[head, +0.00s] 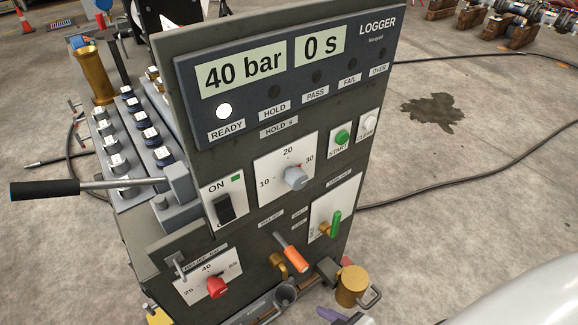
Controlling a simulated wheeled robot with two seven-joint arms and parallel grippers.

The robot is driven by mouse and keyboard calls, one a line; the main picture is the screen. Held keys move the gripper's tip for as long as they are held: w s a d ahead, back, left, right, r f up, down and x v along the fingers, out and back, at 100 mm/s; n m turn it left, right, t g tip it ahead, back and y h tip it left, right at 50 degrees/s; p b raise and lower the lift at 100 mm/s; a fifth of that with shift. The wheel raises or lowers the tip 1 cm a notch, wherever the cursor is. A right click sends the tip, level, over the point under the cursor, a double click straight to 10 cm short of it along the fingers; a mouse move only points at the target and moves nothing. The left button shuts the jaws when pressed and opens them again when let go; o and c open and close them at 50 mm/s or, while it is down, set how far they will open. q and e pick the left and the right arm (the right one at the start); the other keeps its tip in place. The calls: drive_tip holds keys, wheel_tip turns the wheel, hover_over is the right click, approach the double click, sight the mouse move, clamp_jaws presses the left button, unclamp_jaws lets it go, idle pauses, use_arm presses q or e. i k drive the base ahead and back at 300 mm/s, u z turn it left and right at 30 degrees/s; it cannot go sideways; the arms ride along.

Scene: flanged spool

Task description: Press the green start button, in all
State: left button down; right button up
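The green start button (342,137) sits on a white plate labelled START, on the right side of the dark upright panel. Nothing visible touches it, and I cannot tell whether it is pressed in. Above it, the logger (288,72) reads 40 bar and 0 s. Its READY lamp (224,111) is lit white; the HOLD, PASS, FAIL and OVER lamps look dark. A white CLEAR button (369,122) is just right of the green one. Neither of my grippers is recognisable in the head view.
Below are a grey HOLD dial (296,178), a black ON switch (224,207), a green valve handle (335,222), an orange-handled lever (291,254) and a red knob (216,287). A black-gripped lever (45,189) juts left. Floor right of the panel has a cable (450,180).

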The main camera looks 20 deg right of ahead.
sight(342, 137)
drive_tip(key=z, duration=0.8)
